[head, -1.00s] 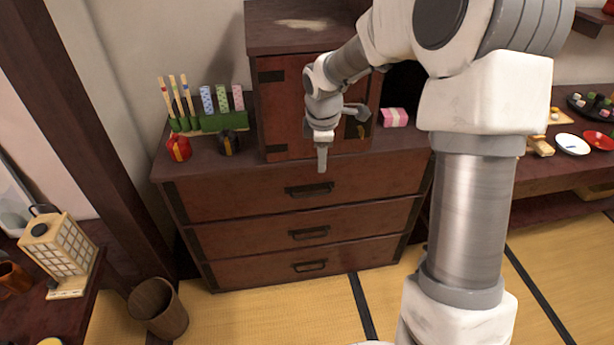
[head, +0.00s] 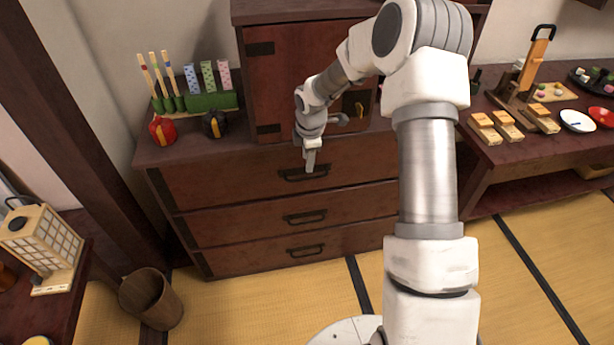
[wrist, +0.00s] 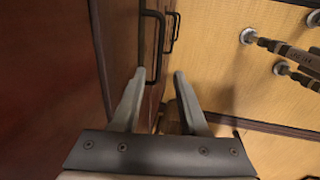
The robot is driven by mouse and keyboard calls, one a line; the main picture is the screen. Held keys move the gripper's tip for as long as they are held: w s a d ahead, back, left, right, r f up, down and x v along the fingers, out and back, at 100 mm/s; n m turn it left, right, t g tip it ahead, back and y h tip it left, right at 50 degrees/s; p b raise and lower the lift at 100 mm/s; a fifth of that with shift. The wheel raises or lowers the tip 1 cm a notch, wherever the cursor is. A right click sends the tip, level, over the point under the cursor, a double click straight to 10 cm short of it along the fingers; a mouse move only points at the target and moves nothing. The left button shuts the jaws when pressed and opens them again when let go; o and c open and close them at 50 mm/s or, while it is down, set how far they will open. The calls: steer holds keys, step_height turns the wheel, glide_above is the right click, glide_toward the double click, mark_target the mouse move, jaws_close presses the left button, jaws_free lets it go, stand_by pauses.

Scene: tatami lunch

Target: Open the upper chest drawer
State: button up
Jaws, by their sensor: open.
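The upper chest drawer (head: 220,183) is a wide dark red-brown wooden front, flush with the chest and closed. Its black bar handle (head: 291,175) is at the middle, partly behind my gripper (head: 310,162). In the wrist view, the nearest black handle (wrist: 161,42) juts out from the drawer front (wrist: 118,40). My gripper (wrist: 160,76) is open, its grey fingertips on either side of that handle's near end in the picture. I cannot tell whether a finger touches it.
Two closed drawers with black handles are below, the middle (head: 245,217) and lower (head: 240,257). A red cabinet (head: 290,80) stands on the chest top. A wooden bin (head: 150,298) and lantern (head: 45,245) are at left. Tatami floor (head: 250,305) in front is clear.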

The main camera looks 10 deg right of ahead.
mark_target(307, 178)
steer(key=f, duration=0.2)
steer(key=w+f+b, duration=0.1)
steer(key=f, duration=0.4)
steer(key=shift+w+f, duration=0.3)
steer(key=shift+f, duration=0.05)
steer(key=shift+c, duration=0.2)
jaws_close()
stand_by(0.9)
